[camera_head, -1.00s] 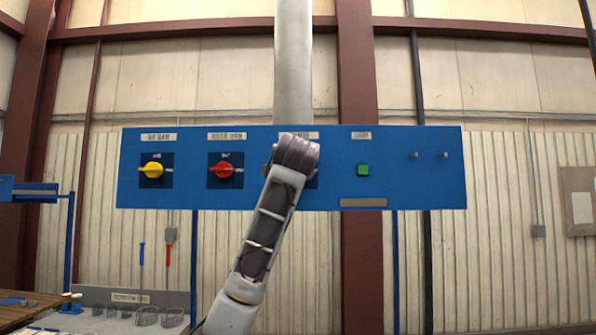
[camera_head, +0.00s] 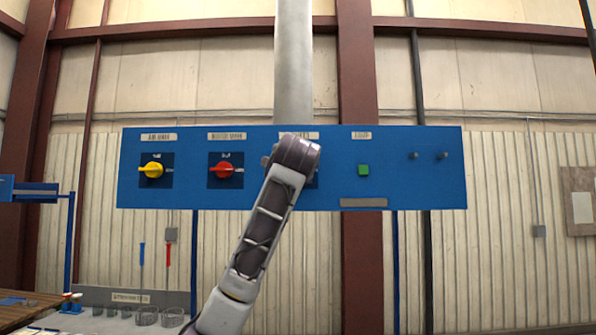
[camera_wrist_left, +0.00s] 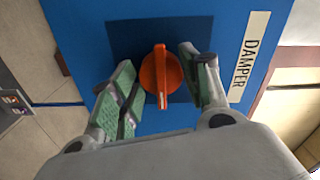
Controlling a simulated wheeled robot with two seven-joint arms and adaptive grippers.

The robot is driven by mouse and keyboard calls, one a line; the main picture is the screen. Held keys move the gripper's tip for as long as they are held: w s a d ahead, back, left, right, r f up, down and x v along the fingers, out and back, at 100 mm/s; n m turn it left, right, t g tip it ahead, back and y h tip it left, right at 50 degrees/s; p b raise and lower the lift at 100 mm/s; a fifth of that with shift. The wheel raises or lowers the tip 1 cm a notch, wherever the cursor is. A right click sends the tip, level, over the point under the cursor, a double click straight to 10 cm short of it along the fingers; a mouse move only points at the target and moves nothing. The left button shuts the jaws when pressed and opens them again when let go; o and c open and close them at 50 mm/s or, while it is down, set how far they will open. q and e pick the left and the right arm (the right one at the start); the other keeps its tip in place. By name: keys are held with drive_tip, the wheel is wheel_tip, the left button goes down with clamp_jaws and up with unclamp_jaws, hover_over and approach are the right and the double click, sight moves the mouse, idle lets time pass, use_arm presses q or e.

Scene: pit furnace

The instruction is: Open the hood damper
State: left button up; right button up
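The damper knob (camera_wrist_left: 160,72) is an orange rotary handle on a dark square plate, beside a white "DAMPER" label (camera_wrist_left: 249,57). Its pale mark points toward the bottom of the left wrist view. My left gripper (camera_wrist_left: 157,58) is open, with one green-padded finger on each side of the knob. Gaps show between the fingers and the knob, so it does not look gripped. In the head view my left arm's wrist covers the damper knob and most of its label on the blue panel (camera_head: 430,185). My right gripper is not in view.
On the same panel are a yellow knob (camera_head: 151,170), a red knob (camera_head: 225,170), a green button (camera_head: 363,170) and two small pegs at right. A grey pipe (camera_head: 293,75) rises behind. A bench with small racks stands at lower left.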

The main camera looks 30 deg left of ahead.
use_arm(q)
drive_tip(key=shift+o, duration=1.2)
drive_tip(key=v, duration=1.2)
